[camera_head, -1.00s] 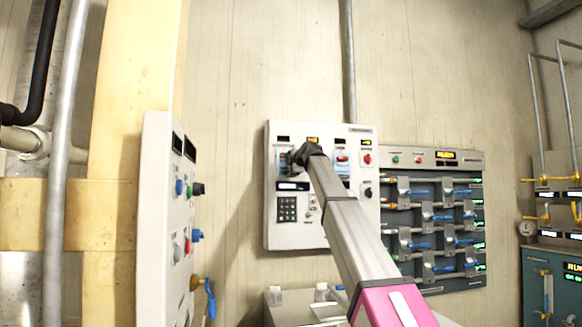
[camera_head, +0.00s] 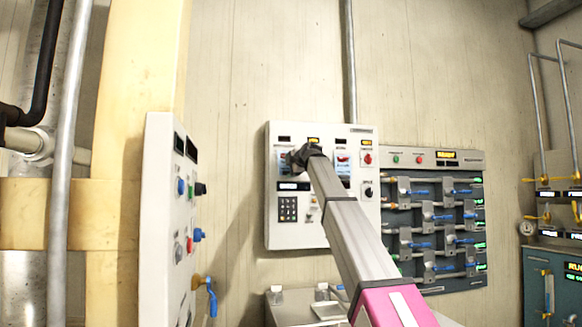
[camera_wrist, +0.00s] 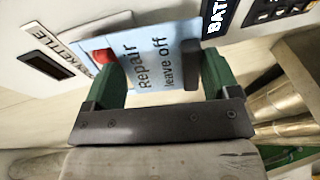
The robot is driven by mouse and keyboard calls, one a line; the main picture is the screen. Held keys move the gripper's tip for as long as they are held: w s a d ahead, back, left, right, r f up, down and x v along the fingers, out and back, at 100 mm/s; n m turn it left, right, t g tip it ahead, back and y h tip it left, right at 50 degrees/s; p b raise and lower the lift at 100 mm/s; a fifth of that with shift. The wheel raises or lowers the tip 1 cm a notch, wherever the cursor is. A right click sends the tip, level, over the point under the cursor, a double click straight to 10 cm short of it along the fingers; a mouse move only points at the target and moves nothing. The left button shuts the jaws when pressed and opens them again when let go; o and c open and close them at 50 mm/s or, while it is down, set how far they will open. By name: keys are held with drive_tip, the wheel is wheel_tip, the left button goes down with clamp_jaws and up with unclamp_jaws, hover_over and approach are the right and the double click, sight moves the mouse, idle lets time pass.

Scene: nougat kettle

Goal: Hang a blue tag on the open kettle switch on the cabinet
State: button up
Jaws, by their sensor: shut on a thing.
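A light blue tag reading "Repair leave off" (camera_wrist: 150,62) is between the green fingers of my gripper (camera_wrist: 157,64) in the wrist view, which is shut on it. The tag lies close along the white cabinet face (camera_head: 325,235). A red part (camera_wrist: 102,56), perhaps of the kettle switch, shows at the tag's upper left, near a plate ending in "KETTLE" (camera_wrist: 48,42). I cannot tell whether the tag hangs on the switch. In the head view my gripper (camera_head: 303,157) is at the cabinet's upper left and covers the switch there.
Right of my gripper on the cabinet are a red and blue switch area (camera_head: 343,160) and a red knob (camera_head: 367,158). A dark panel with blue-handled valves (camera_head: 433,220) adjoins on the right. A white side panel (camera_head: 158,225) with knobs stands at left.

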drive_tip(key=o, duration=0.8)
drive_tip(key=shift+w+a+r, duration=0.15)
drive_tip(key=shift+w+a, duration=0.05)
drive_tip(key=shift+w, duration=0.7)
drive_tip(key=shift+s, duration=0.15)
drive_tip(key=v, duration=0.8)
drive_tip(key=f+v, duration=0.1)
drive_tip(key=v, duration=0.3)
drive_tip(key=shift+s+a+r, duration=0.1)
drive_tip(key=shift+s+a, duration=0.05)
drive_tip(key=shift+s, duration=0.15)
